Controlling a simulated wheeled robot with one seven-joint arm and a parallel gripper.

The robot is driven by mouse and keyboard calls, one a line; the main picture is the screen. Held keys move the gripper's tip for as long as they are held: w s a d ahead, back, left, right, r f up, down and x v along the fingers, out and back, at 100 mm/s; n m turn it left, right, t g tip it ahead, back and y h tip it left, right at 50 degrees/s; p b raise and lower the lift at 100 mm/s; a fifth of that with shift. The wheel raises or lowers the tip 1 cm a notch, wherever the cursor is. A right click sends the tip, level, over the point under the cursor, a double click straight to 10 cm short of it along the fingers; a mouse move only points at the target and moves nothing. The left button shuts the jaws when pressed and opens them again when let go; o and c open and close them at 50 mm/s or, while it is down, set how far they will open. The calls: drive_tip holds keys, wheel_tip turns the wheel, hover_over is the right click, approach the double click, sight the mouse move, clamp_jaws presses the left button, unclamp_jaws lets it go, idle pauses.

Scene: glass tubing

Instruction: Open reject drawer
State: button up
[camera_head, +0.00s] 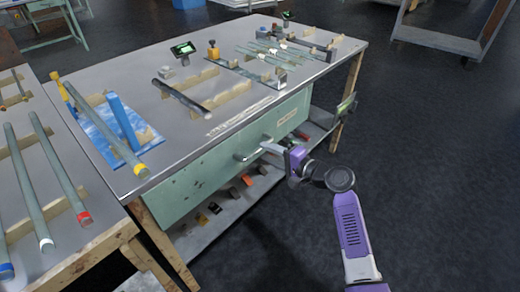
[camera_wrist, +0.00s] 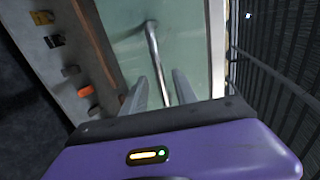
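The reject drawer is a pale green front (camera_head: 205,170) under the steel-topped bench, with a small label on its right part. It looks flush beneath the tabletop. A silver bar handle (camera_head: 246,156) stands out from it. My gripper (camera_head: 274,148) is at the right end of this handle, coming from the front right. In the wrist view the handle (camera_wrist: 153,50) runs between the two grey fingers of my gripper (camera_wrist: 160,92), against the green drawer front (camera_wrist: 190,40). The fingers are apart, with visible space beside the bar. Contact with the handle cannot be told.
A lower shelf (camera_head: 208,232) under the drawer holds several small dark, yellow and orange pieces. Glass tubes, racks and a blue stand (camera_head: 123,122) are on the benchtop (camera_head: 215,60). A second bench with tubes is at left. The floor in front (camera_head: 440,180) is clear.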

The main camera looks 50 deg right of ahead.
sight(260, 149)
drive_tip(key=shift+x, duration=2.1)
drive_tip(key=shift+c, duration=0.4)
clamp_jaws()
